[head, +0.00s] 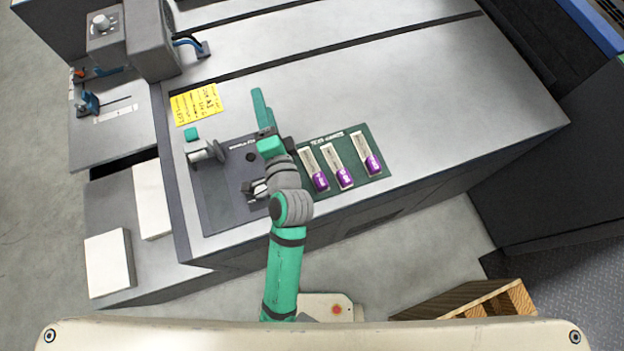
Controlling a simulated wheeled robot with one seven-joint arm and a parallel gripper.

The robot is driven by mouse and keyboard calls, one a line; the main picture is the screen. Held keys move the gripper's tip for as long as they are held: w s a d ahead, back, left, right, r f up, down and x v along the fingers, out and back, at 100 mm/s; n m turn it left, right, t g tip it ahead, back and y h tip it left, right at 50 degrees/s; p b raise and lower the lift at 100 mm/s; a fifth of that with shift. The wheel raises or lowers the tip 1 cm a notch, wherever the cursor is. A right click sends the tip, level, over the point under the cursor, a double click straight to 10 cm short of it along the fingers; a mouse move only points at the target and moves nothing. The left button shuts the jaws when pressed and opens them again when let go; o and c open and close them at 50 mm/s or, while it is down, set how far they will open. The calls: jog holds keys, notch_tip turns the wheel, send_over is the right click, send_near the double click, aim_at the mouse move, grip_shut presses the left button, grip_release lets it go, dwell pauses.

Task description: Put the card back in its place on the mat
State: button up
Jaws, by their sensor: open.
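The green mat (384,176), with a printed heading along its far edge, lies on the grey worktop right of my arm. Three pale cards with purple near ends lie on it: a left card (308,159), a middle card (331,158) and a right card (362,147). The gap between the middle and right cards looks slightly wider than that between the left and middle cards. My gripper (252,191) is open over the dark grey mat, left of the green mat. My arm hides the green mat's left edge. I cannot tell whether anything lies between the jaws.
The dark grey mat (215,200) carries a grey cylindrical part (205,152) at its left. A yellow note (197,104) lies behind it. A grey machine (150,40) stands at the far left. White blocks (108,262) sit lower left. The worktop behind the green mat is clear.

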jog(key=s+d+f+h, duration=0.1)
jog(key=s+f, duration=0.1)
jog(key=s+f+h, duration=0.1)
jog(key=s+f, duration=0.1)
jog(key=s, duration=0.1)
jog(key=s+d+f+h, duration=0.1)
jog(key=s+f, duration=0.1)
jog(key=s, duration=0.1)
jog(key=shift+s+d+f+n, duration=0.15)
jog(key=shift+d+f+n, duration=0.15)
jog(key=shift+n, duration=0.1)
jog(key=s+d+f+n, duration=0.1)
jog(key=s, duration=0.1)
jog(key=s+d+f+n+h, duration=0.1)
jog(key=s, duration=0.2)
jog(key=s+d+f+g+h, duration=0.1)
jog(key=s, duration=0.2)
jog(key=shift+s+f+n, duration=0.25)
jog(key=shift+n, duration=0.15)
jog(key=s+d+n, duration=0.3)
jog(key=s+n, duration=0.1)
jog(key=s, duration=0.3)
jog(key=s+d+r+n, duration=0.1)
jog(key=s+d+n, duration=0.1)
jog(key=s+n, duration=0.3)
jog(key=s, duration=0.3)
jog(key=shift+d, duration=0.4)
